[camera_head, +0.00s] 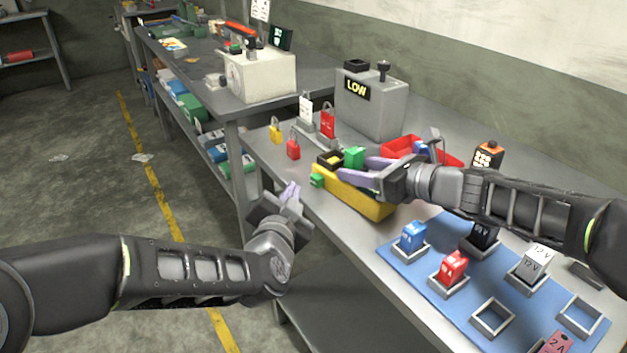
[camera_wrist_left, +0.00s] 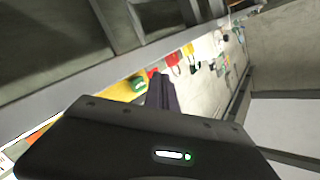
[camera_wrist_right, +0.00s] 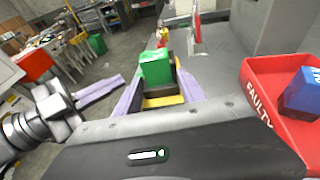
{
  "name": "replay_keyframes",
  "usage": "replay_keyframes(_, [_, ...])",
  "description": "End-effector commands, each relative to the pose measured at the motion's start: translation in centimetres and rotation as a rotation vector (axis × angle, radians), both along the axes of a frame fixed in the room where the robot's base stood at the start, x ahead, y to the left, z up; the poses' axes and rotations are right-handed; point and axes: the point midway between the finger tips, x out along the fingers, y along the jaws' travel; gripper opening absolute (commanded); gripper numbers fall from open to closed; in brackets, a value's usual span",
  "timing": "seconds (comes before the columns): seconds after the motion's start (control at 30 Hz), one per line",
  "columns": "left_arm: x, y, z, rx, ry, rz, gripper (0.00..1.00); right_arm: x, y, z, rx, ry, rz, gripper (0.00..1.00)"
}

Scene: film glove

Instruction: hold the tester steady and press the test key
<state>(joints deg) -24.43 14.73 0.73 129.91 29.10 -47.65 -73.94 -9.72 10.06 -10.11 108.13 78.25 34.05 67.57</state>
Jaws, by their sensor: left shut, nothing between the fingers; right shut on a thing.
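The yellow tester (camera_head: 362,201) stands at the bench's front edge. A green block (camera_head: 354,156) sits in a black socket on its top, and a small green key (camera_head: 317,180) sticks out at its left end. My right gripper (camera_head: 352,168) is shut on the tester from the right; in the right wrist view its fingers flank a yellow part (camera_wrist_right: 165,101) below the green block (camera_wrist_right: 156,68). My left gripper (camera_head: 291,192) is shut and empty, left of the green key and apart from it, off the bench edge. The left wrist view shows its closed fingers (camera_wrist_left: 161,92).
A grey box reading LOW (camera_head: 370,103) stands behind. A red FAULTY bin (camera_wrist_right: 262,110) is beside the tester. Red and yellow padlocks (camera_head: 293,150) stand to the left. A blue mat (camera_head: 420,280) with several battery blocks lies at front right.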

Motion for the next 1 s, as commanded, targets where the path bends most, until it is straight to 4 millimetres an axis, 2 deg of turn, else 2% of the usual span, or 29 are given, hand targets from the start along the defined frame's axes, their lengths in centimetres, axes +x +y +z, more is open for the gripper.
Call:
replay_keyframes(0.03, [-0.3,0.4,0.0,-0.001,0.0,0.001,0.0,-0.1,-0.1,-0.8,-0.007,0.011,0.0,0.0])
replay_keyframes(0.3, [-1.7,2.2,-0.1,-0.001,0.0,0.001,0.0,-0.1,-0.1,-0.8,-0.007,0.011,0.0,0.0])
replay_keyframes(1.0, [-1.8,2.3,-0.1,-0.001,0.0,0.0,0.0,-0.1,-0.1,-0.8,-0.008,0.011,0.0,0.0])
